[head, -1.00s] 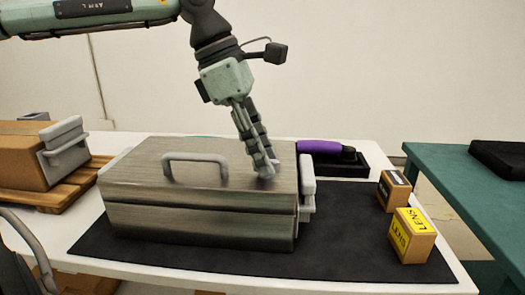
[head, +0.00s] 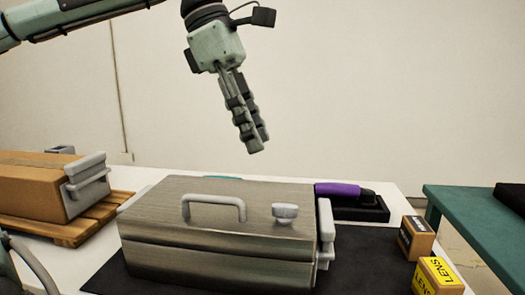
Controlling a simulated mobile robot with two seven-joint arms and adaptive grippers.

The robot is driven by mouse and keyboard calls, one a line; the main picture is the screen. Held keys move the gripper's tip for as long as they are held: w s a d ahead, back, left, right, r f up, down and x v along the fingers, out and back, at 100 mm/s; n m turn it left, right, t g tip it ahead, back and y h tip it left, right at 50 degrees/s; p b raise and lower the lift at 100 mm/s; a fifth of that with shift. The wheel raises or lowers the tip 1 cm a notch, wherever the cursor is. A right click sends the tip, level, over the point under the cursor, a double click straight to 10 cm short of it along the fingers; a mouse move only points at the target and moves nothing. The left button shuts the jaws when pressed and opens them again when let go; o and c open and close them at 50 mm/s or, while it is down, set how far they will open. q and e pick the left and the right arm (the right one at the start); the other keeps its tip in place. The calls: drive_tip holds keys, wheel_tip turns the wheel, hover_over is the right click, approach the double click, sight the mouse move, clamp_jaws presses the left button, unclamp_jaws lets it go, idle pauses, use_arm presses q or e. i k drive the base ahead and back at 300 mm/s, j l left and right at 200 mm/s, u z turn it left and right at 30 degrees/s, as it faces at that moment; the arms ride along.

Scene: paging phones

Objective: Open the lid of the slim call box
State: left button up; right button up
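A wide, low brushed-metal box (head: 215,262), which I take for the slim call box, stands on the dark mat. Its lid is down, with a seam running along the front face. The lid carries a grey loop handle (head: 213,200) and a round grey knob (head: 285,211) to the right of it. A grey fitting (head: 326,235) shows on the box's right side. My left gripper (head: 257,147) hangs in the air above the lid, clear of the knob and handle, with nothing visible in it. Its fingers overlap in this view, so their opening is unclear. My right gripper is not in view.
A cardboard box with a grey fitting (head: 35,187) sits on a wooden pallet (head: 62,230) at left. A purple item (head: 337,190) lies in a black tray (head: 368,212) behind the metal box. Two small cartons (head: 415,237) (head: 436,278) stand at right. A green table (head: 480,218) is beyond.

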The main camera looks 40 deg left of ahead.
sight(229, 217)
drive_tip(key=k+l, duration=1.2)
drive_tip(key=l, duration=0.15)
